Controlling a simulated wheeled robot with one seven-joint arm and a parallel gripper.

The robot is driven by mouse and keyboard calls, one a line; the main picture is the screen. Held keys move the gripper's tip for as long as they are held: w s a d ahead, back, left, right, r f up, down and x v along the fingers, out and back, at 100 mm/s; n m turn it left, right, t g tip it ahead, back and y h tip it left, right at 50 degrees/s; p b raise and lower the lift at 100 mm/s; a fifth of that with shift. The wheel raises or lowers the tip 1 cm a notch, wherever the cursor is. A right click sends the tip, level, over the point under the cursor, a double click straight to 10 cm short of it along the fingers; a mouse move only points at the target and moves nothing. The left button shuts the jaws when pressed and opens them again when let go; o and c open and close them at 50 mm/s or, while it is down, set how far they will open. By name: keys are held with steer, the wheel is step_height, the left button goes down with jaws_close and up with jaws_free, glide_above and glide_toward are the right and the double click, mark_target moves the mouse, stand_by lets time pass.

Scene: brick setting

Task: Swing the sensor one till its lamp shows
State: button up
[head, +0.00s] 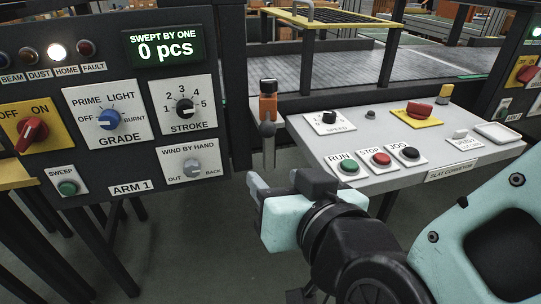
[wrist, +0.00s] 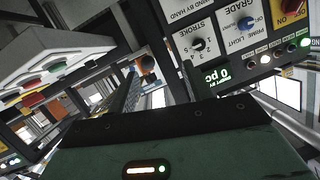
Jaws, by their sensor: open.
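The sensor (head: 268,104) is an orange and black body on an upright bracket, between the ARM 1 panel and the slat conveyor's control box. A grey round-ended lever (head: 267,130) hangs at its lower front. In the wrist view, a dark round end with some orange (wrist: 147,64) is likely this sensor. My gripper (head: 283,184) is open and empty, below and in front of the sensor, apart from it. On the ARM 1 panel, the BEAM lamp (head: 3,58), at the picture's left edge, looks dark. The HOME lamp (head: 57,51) is lit white.
The ARM 1 panel (head: 120,150) with knobs stands left of the sensor. The counter display (head: 166,50) reads 0 pcs. The conveyor control box (head: 340,178) with RUN, STOP and JOG buttons is close on the right. A yellow-framed guard (head: 330,22) stands over the conveyor behind.

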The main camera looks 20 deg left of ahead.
mark_target(269, 135)
steer(key=w+a+t+b, duration=0.1)
steer(key=w+a, duration=0.1)
steer(key=w, duration=0.3)
steer(key=w+a+f+m+t+h+b, duration=0.1)
steer(key=w+a+t+b, duration=0.1)
steer(key=w, duration=0.3)
steer(key=w+a+m+t+b, duration=0.1)
steer(key=w+a, duration=0.1)
steer(key=w, duration=0.3)
steer(key=shift+a+f+t, duration=0.2)
steer(key=shift+a+t, duration=0.05)
steer(key=shift+t, duration=0.05)
steer(key=shift+c, duration=0.3)
